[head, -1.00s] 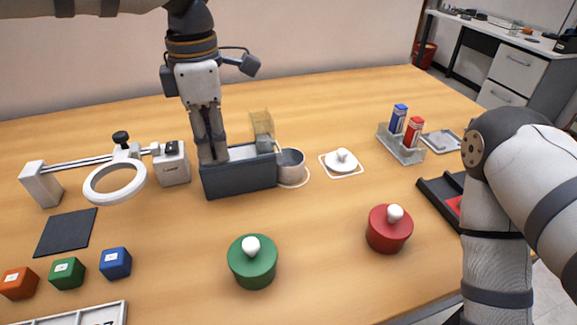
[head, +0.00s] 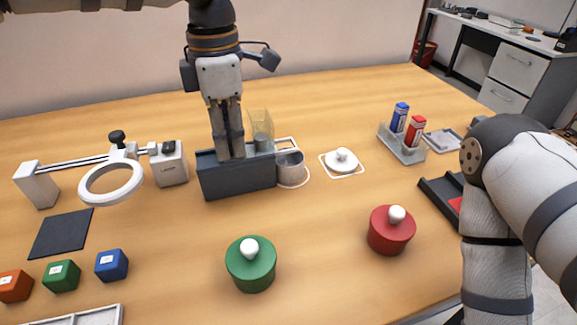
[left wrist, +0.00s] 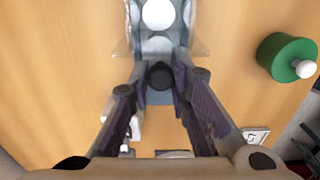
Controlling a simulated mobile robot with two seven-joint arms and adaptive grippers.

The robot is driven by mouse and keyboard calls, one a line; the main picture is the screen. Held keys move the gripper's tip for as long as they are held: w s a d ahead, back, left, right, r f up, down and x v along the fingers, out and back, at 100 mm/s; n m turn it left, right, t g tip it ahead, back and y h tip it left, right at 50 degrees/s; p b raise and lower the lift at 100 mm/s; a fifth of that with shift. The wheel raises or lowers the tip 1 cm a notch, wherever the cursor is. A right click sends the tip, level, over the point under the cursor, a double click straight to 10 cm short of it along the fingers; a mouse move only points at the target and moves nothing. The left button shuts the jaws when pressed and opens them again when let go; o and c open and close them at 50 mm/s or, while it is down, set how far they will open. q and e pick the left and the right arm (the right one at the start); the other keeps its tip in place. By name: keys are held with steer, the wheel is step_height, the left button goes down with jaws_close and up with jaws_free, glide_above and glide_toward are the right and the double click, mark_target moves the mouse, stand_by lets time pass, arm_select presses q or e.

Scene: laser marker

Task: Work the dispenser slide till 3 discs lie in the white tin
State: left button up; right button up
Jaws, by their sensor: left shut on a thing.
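The dispenser (head: 238,183) is a dark grey box with a clear yellowish hopper (head: 260,122) at its back right. My left gripper (head: 231,155) reaches down onto it from above, shut on the dark knob of the slide (head: 285,143). The knob (left wrist: 160,75) shows between the fingertips in the left wrist view. The slide's pale end sticks out at the right, by the white tin (head: 291,170). The tin stands open on a round white mark; I cannot see what lies inside. Pale round discs (left wrist: 158,14) show at the top of the wrist view. My right gripper is out of view.
A white lid (head: 341,160) lies right of the tin. Green (head: 251,267) and red (head: 391,233) lidded pots stand in front. A ring-shaped magnifier (head: 110,183) stands left, and a bottle rack (head: 402,146) back right.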

arm_select(q)
steer(key=shift+a+r, duration=0.1)
steer(key=shift+s+a+r+p, duration=0.1)
steer(key=shift+s+a+p, duration=0.15)
steer(key=shift+a, duration=0.5)
steer(key=shift+s+a, duration=0.25)
steer(key=shift+a, duration=1)
steer(key=o, duration=1)
steer(key=shift+c, duration=0.2)
steer(key=shift+f, duration=0.2)
step_height(320, 180, up, 7)
